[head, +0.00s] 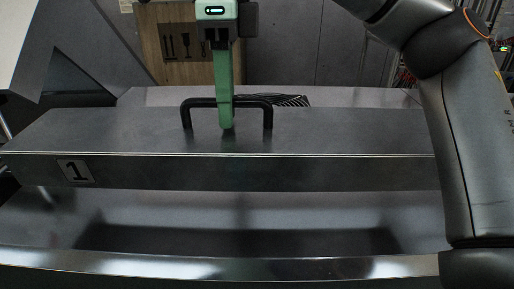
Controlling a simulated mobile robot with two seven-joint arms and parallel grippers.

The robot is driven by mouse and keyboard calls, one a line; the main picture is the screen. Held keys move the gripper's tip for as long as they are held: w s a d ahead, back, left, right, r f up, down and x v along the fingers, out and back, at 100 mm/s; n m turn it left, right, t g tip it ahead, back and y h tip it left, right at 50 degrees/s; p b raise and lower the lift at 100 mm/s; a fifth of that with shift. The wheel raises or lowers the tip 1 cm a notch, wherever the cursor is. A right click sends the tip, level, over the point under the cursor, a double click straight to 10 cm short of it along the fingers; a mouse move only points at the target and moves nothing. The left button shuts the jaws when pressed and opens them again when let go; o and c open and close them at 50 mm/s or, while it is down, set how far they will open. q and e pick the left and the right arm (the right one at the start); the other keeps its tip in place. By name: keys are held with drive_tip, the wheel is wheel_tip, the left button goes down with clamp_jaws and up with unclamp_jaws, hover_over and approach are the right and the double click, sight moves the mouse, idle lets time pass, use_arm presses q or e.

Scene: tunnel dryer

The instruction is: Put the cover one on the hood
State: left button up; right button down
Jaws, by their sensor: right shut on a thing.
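Cover one (120,138) is a long grey metal cover with a plate marked "1" on the left of its front face. It has a black bar handle (255,100) on top. My right gripper (227,115) points down at the middle of this handle and is shut on it. One green finger shows; the other is hidden. The hood (240,268) is the shiny metal body below and in front of the cover, with a dark opening-like band. I cannot tell whether the cover touches the hood. My left gripper is not in view.
A wooden crate (170,48) with printed marks stands behind. A dark grey angled panel (70,40) rises at the upper left. Grey cabinet-like panels (330,50) stand at the back. My right arm fills the right side.

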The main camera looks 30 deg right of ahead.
sight(252, 121)
drive_tip(key=d+f, duration=0.3)
drive_tip(key=f, duration=0.1)
drive_tip(key=shift+s+d+f, duration=0.15)
drive_tip(key=shift+d+f, duration=0.2)
drive_tip(key=shift+f, duration=0.05)
drive_tip(key=shift+d+f, duration=0.15)
drive_tip(key=shift+f, duration=0.75)
drive_tip(key=shift+d+f, duration=0.1)
drive_tip(key=shift+f, duration=0.75)
drive_tip(key=c, duration=0.9)
unclamp_jaws()
drive_tip(key=shift+o, duration=0.2)
drive_tip(key=shift+d+r, duration=0.15)
drive_tip(key=shift+r, duration=5.8)
